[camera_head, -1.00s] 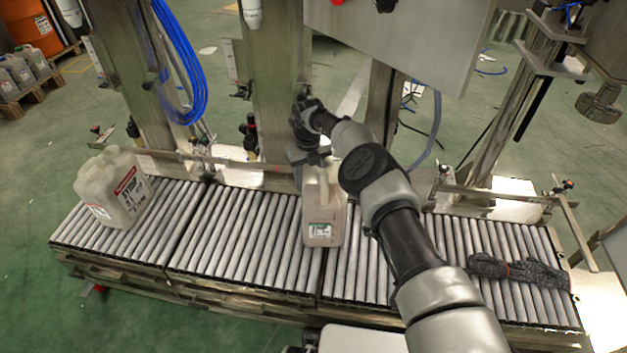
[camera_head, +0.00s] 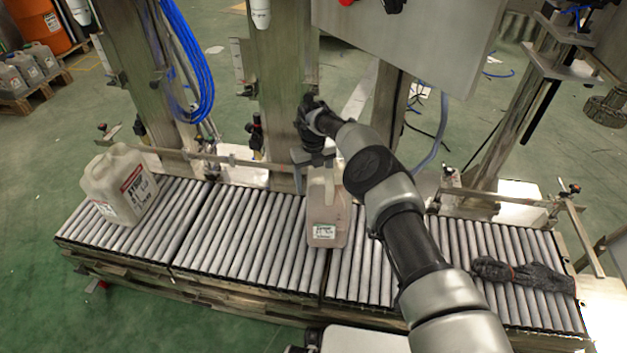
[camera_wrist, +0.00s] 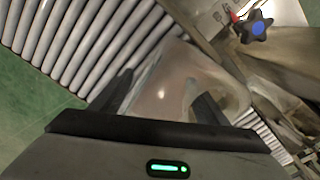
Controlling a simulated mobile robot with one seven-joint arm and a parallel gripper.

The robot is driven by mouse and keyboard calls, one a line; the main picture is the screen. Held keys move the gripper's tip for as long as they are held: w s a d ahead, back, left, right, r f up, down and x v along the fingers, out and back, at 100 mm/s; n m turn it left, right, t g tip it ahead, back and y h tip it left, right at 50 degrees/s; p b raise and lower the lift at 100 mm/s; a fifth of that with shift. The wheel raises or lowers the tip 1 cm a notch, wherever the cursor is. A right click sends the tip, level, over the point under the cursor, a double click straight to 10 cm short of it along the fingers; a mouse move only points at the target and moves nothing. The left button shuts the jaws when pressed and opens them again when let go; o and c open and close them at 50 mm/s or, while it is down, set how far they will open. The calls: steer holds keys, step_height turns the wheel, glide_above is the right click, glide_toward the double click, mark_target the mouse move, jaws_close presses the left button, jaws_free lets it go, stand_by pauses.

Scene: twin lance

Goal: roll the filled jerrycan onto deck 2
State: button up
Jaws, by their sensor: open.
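A translucent pinkish jerrycan (camera_head: 327,212) with a green-and-white label stands upright on the roller conveyor, close to the seam between the middle deck (camera_head: 240,235) and the right deck (camera_head: 375,280). My gripper (camera_head: 318,160) is over its top, partly hiding the handle. In the wrist view my gripper (camera_wrist: 160,100) is open, with one finger on each side of part of the jerrycan (camera_wrist: 165,85); I cannot tell whether they touch it. A second, whitish jerrycan (camera_head: 112,180) with a red-and-white label stands on the left deck (camera_head: 85,230). Fill levels are unclear.
A dark glove (camera_head: 525,275) lies on the right deck's rollers. A guide rail (camera_head: 235,161) and steel columns (camera_head: 277,100) run behind the conveyor. The middle deck's rollers left of the central jerrycan are clear. A blue-centred star knob (camera_wrist: 257,27) is near the wrist.

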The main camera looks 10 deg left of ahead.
step_height(320, 180, up, 18)
steer(key=p, duration=0.5)
steer(key=shift+w, duration=0.15)
